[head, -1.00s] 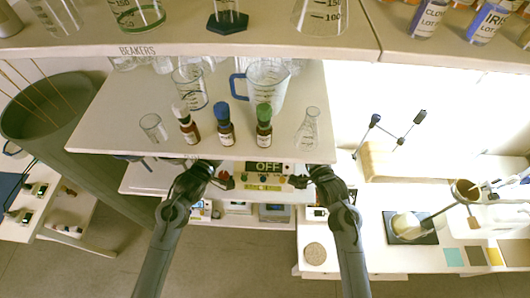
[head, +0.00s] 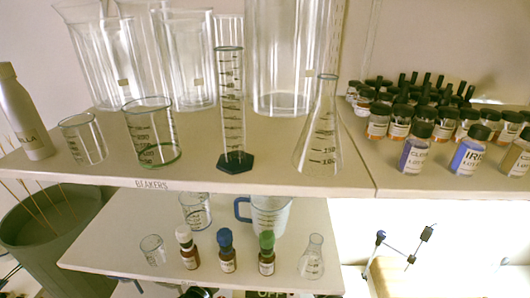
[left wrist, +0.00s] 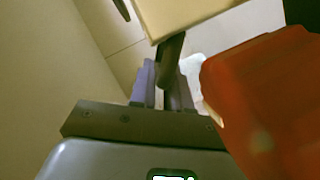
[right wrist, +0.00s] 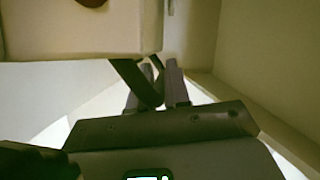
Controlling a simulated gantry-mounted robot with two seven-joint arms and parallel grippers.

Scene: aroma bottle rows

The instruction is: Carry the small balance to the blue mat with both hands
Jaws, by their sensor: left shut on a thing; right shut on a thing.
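The small balance shows only as a dark strip marked OFF (head: 271,294) at the bottom edge of the head view; its body is cut off. In the left wrist view my left gripper (left wrist: 166,88) is shut on a dark handle (left wrist: 171,52) joined to a cream body (left wrist: 190,14). In the right wrist view my right gripper (right wrist: 157,84) is shut on a dark handle (right wrist: 132,78) beside a cream body (right wrist: 85,30). Both seem to be the balance's side handles. The blue mat is not in view now.
A beaker shelf (head: 280,181) and a lower shelf (head: 150,258) with capped bottles (head: 227,253) and glassware fill the head view. A grey bin (head: 50,240) stands left. A large blurred red thing (left wrist: 265,95) is close to my left gripper.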

